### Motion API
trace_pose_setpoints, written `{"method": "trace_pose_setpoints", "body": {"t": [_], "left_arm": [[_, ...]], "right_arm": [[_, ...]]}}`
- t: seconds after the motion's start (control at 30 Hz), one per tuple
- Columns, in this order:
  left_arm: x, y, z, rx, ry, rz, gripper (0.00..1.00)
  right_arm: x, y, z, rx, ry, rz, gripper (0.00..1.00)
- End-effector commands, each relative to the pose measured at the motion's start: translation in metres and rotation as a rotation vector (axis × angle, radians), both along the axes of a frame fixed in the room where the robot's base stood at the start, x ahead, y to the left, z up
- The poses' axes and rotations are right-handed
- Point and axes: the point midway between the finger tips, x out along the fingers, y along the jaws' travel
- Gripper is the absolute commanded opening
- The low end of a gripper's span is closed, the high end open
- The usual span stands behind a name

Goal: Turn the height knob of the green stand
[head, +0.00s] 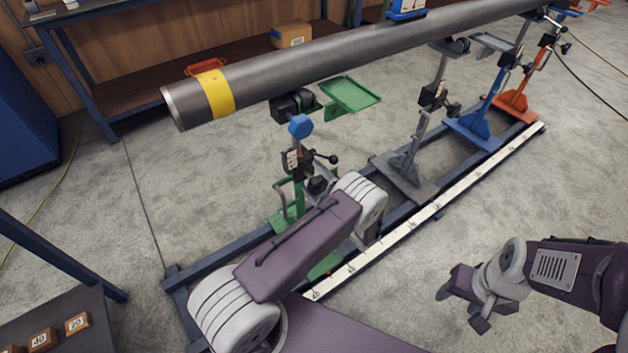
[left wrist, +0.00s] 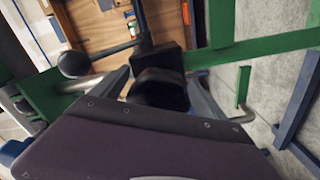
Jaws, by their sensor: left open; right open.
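The green stand (head: 284,218) stands under the near end of the grey pipe, with a green tray (head: 352,94) at its top. A black lever with a ball end (head: 326,157) sticks out of its post; it also shows in the left wrist view (left wrist: 78,64). A black round knob (left wrist: 160,92), seemingly the height knob, sits between the fingers of my left gripper (left wrist: 160,82), which is open around it. Contact cannot be told. In the head view my left forearm hides most of that gripper. My right gripper (head: 462,306) is open and empty, low at the right.
The pipe (head: 330,58) with a yellow band runs above the stands. Grey (head: 405,170), blue (head: 474,128) and orange (head: 516,104) stands follow along the rail (head: 440,203). A shelf stands behind. Small numbered boxes (head: 42,338) lie at lower left. Floor right of the rail is clear.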

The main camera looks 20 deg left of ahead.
Motion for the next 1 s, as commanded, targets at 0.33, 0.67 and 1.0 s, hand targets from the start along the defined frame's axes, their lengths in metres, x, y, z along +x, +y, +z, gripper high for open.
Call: {"method": "trace_pose_setpoints", "body": {"t": [0.33,0.67,1.0], "left_arm": [[-0.024,-0.044,0.002,0.001,0.001,-0.006,0.84],[-0.046,-0.078,0.000,0.001,0.000,0.000,0.84],[-0.046,-0.078,0.000,-0.051,-0.087,0.000,0.84]], "right_arm": [[0.000,0.000,0.010,0.000,0.000,0.000,0.54],[0.000,0.000,0.013,0.000,0.000,0.000,0.54],[0.000,0.000,0.012,0.000,0.000,0.000,0.54]]}}
